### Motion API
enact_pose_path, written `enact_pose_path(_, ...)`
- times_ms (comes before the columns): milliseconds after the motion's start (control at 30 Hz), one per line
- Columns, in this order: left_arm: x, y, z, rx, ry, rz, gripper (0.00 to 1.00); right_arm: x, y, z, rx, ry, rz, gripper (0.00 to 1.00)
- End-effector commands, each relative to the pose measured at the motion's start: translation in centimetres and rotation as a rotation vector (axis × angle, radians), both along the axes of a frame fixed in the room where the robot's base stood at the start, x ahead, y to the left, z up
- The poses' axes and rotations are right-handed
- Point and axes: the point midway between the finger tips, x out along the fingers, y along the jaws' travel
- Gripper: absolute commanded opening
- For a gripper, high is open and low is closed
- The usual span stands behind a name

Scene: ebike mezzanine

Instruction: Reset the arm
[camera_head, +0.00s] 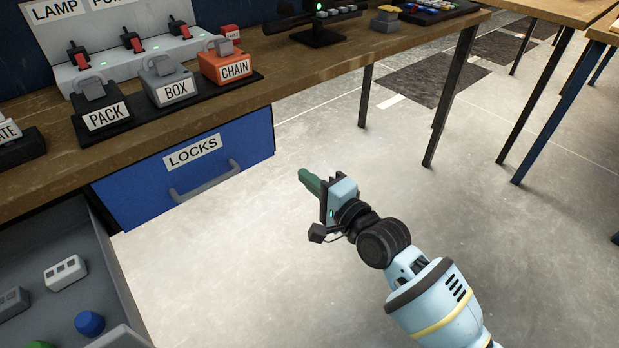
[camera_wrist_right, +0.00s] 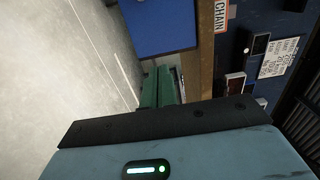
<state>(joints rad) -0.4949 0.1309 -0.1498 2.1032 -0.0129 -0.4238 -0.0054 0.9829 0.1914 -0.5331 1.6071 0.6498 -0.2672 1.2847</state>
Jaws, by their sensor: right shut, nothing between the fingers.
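My right gripper (camera_head: 308,181) has green fingers and reaches in from the lower right in the head view. It hangs over open floor, to the right of the blue LOCKS drawer (camera_head: 205,160) and apart from it. Its green fingers are shut together and hold nothing. In the right wrist view the green fingers (camera_wrist_right: 160,88) show side by side, with the blue drawer front (camera_wrist_right: 160,25) and bench edge beyond them. My left gripper is not in view.
The wooden bench (camera_head: 300,62) carries padlocks labelled PACK (camera_head: 101,110), BOX (camera_head: 168,82) and CHAIN (camera_head: 228,65). An open grey drawer (camera_head: 75,235) at lower left holds small blocks and a blue piece (camera_head: 89,323). Tables stand at upper right. The floor around the right arm is clear.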

Motion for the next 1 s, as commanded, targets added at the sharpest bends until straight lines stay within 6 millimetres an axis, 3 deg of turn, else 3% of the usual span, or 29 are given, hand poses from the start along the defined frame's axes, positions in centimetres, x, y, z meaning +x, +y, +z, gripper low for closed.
enact_pose_path(267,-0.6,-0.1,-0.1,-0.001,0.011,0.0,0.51,-0.1,0.0,-0.2,-0.003,0.001,-0.001,0.0)
enact_pose_path(367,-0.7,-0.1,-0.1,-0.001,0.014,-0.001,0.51,-1.0,-0.2,-1.6,-0.03,0.007,-0.006,0.0)
enact_pose_path(467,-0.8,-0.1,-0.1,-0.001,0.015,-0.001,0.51,-3.0,-0.8,-4.7,-0.097,0.015,-0.019,0.0)
enact_pose_path(700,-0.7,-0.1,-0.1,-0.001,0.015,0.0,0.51,-11.3,-3.2,-14.0,-0.37,0.033,-0.041,0.0)
enact_pose_path(1000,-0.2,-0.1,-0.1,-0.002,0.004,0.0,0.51,-24.0,-7.1,-22.8,-0.758,0.075,0.009,0.0)
